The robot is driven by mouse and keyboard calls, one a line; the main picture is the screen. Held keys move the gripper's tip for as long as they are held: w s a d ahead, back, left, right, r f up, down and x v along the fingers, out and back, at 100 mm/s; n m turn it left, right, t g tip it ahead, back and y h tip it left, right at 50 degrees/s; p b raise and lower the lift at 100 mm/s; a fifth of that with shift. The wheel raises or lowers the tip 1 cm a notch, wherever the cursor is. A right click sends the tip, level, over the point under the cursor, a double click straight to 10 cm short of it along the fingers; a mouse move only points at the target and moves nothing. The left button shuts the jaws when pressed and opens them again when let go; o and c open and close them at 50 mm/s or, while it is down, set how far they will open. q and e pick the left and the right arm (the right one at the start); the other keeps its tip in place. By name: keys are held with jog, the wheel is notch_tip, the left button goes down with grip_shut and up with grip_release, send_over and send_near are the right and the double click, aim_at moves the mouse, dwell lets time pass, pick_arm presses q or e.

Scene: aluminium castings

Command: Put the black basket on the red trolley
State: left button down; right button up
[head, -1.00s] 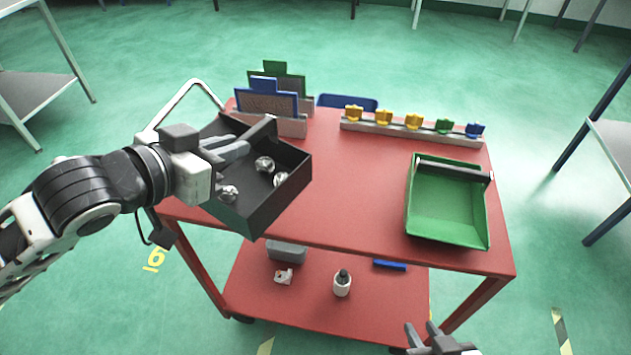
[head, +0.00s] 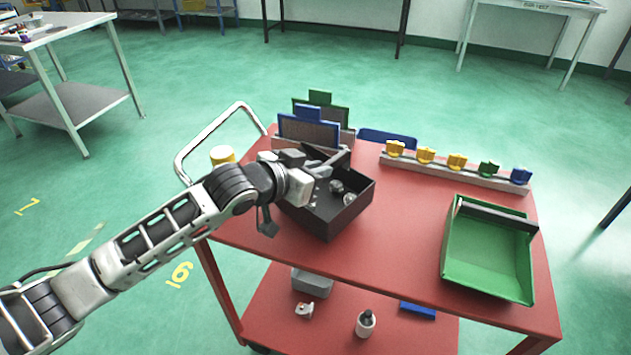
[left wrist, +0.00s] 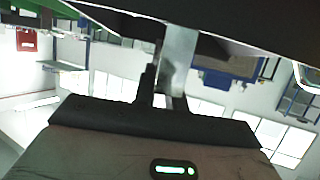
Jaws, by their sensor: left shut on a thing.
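The black basket (head: 350,217) is over the left part of the red trolley's (head: 400,245) top shelf in the head view. It looks nearly level and holds several shiny metal castings (head: 337,187). Whether its base touches the shelf or hangs just above it, I cannot tell. My left gripper (head: 322,168) reaches in from the left and is shut on the basket's bar at its far side; the fingers are partly hidden. In the left wrist view, a dark surface fills the top edge. My right gripper is out of view.
A green basket (head: 490,262) stands on the shelf's right side. Blue and green framed panels (head: 309,131) stand behind the black basket. A rail with coloured clips (head: 457,162) runs along the back. The shelf's middle is clear. The lower shelf holds a bottle (head: 366,323) and a grey box (head: 312,282).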

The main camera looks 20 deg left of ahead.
pick_arm(q)
jog(key=shift+f, duration=1.5)
jog(key=c, duration=1.5)
grip_release()
jog(key=shift+f, duration=0.1)
jog(key=shift+o, duration=0.2)
jog(key=v, duration=1.2)
jog(key=s+d+f+n+g+y, duration=0.1)
jog(key=s+d+f, duration=0.2)
jog(key=s+f, duration=0.4)
jog(key=s+d+f+n+g+y, duration=0.1)
jog(key=s+d+f, duration=0.2)
jog(key=s+f, duration=0.4)
notch_tip(320, 180, down, 6)
jog(key=shift+f+y, duration=0.25)
jog(key=shift+y, duration=0.05)
jog(key=shift+s, duration=0.1)
